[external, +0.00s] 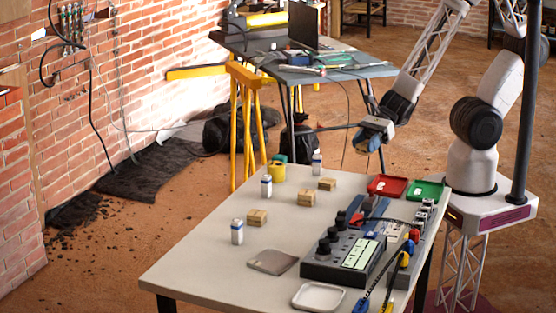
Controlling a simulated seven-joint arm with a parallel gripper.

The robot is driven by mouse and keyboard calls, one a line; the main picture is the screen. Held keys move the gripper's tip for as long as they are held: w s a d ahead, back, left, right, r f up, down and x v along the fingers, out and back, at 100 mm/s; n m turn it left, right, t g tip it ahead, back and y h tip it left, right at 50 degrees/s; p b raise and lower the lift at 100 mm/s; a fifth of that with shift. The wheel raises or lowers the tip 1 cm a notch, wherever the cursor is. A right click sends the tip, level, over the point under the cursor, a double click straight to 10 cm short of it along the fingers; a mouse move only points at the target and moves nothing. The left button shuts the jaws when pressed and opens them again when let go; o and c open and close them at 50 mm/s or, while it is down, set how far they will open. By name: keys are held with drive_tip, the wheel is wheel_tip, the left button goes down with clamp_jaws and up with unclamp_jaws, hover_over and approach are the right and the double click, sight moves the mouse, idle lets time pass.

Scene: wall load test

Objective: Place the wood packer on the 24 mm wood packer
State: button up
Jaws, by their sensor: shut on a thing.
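My gripper (368,141) is high above the far side of the table, near its back edge. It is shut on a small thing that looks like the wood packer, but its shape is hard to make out. Three light wooden blocks stand apart on the table: one (257,217) near the middle, a taller-looking one (306,198) further back, and a lower one (327,184) behind that. I cannot tell which is the 24 mm wood packer. My gripper is well above all three and touches none.
A red tray (387,186), a green tray (425,190) and a control box (343,255) with cables line the right. A grey plate (273,262) and a white dish (318,297) lie in front.

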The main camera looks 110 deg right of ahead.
drive_tip(key=shift+m+h, duration=0.4)
drive_tip(key=shift+h, duration=0.1)
drive_tip(key=shift+s+d+f, duration=0.25)
drive_tip(key=shift+s, duration=0.45)
drive_tip(key=shift+s+d+f, duration=0.2)
drive_tip(key=shift+s+f, duration=0.1)
drive_tip(key=shift+s, duration=0.35)
drive_tip(key=shift+s+d+f, duration=0.25)
drive_tip(key=shift+s, duration=0.45)
drive_tip(key=shift+w, duration=0.1)
hover_over(326, 181)
drive_tip(key=s, duration=0.1)
drive_tip(key=shift+s+d+f, duration=0.1)
drive_tip(key=shift+f, duration=0.6)
drive_tip(key=shift+w+f, duration=0.1)
drive_tip(key=shift+w, duration=0.35)
drive_tip(key=shift+f, duration=1.7)
drive_tip(key=shift+f, duration=0.1)
drive_tip(key=o, duration=0.9)
